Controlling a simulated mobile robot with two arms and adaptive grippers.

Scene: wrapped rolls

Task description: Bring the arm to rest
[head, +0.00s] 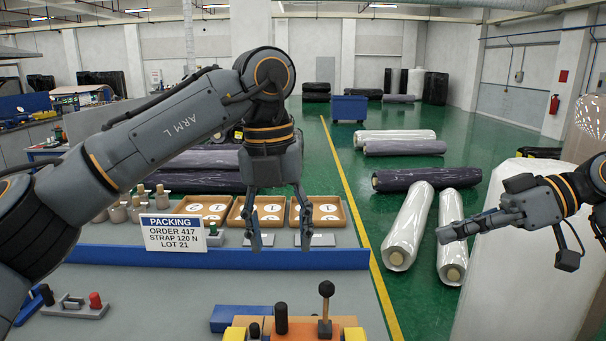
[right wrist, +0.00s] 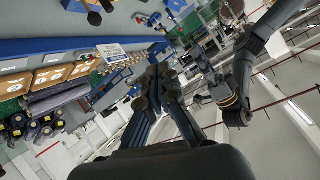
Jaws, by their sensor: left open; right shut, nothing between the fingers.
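My left arm comes in from the left in the head view and bends down at its wrist. My left gripper (head: 281,244) points down, open and empty, in front of the trays on the packing table (head: 120,235). My right gripper (head: 442,236) reaches in from the right edge, level and pointing left, shut with nothing in it, over the area beside a large white wrapped roll (head: 520,250). In the right wrist view my right gripper's fingers (right wrist: 172,75) show at the middle, with my left arm (right wrist: 240,80) beyond at the right.
Brown trays (head: 207,209) with round white discs line the table. A packing sign (head: 174,232) stands left of them, behind a blue edge rail (head: 215,257). A joystick console (head: 295,328) is at the front. Wrapped rolls (head: 410,225) lie on the green floor past a yellow line.

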